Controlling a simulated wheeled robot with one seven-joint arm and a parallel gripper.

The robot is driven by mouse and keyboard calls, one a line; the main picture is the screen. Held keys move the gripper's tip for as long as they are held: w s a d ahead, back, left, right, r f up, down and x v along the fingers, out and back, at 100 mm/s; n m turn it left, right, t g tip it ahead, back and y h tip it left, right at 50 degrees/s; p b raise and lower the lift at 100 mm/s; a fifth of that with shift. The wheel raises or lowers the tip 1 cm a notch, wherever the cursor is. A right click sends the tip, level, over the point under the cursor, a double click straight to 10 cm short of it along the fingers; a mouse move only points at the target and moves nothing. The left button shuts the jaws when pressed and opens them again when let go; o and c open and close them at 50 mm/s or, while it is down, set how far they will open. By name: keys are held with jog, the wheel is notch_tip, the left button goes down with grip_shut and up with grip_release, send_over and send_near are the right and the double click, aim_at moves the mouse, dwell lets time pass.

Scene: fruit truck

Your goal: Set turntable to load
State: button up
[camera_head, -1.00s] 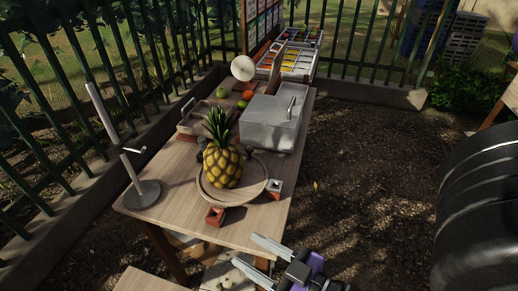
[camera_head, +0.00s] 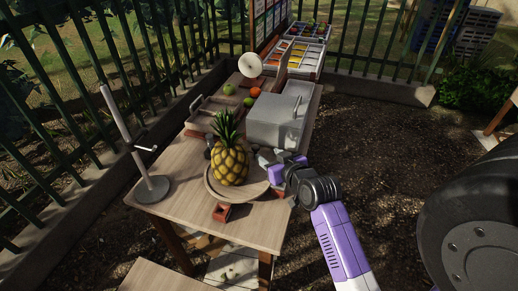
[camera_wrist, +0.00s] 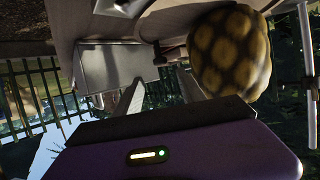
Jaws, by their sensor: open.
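The round wooden turntable (camera_head: 245,197) lies on the wooden table, with a pineapple (camera_head: 230,165) standing upright on it. A red block (camera_head: 221,212) sits at the turntable's front edge. A second red block at its right side is mostly hidden behind my arm. My gripper (camera_head: 264,157) is over the turntable's right side, just right of the pineapple, with open jaws. In the wrist view, my gripper (camera_wrist: 158,88) shows two spread fingers with nothing clearly between them. The pineapple (camera_wrist: 230,50) is close by on the right there. Contact cannot be told.
A grey metal box (camera_head: 277,122) stands behind my gripper. A post on a round base (camera_head: 153,189) stands at the table's left. A wooden tray (camera_head: 203,118) and fruit (camera_head: 229,89) lie farther back. Open ground (camera_head: 385,160) lies right of the table.

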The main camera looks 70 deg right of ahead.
aim_at(257, 149)
jog(key=shift+p+x, duration=0.35)
jog(key=shift+x, duration=3.55)
jog(key=shift+a+f, duration=0.15)
grip_shut()
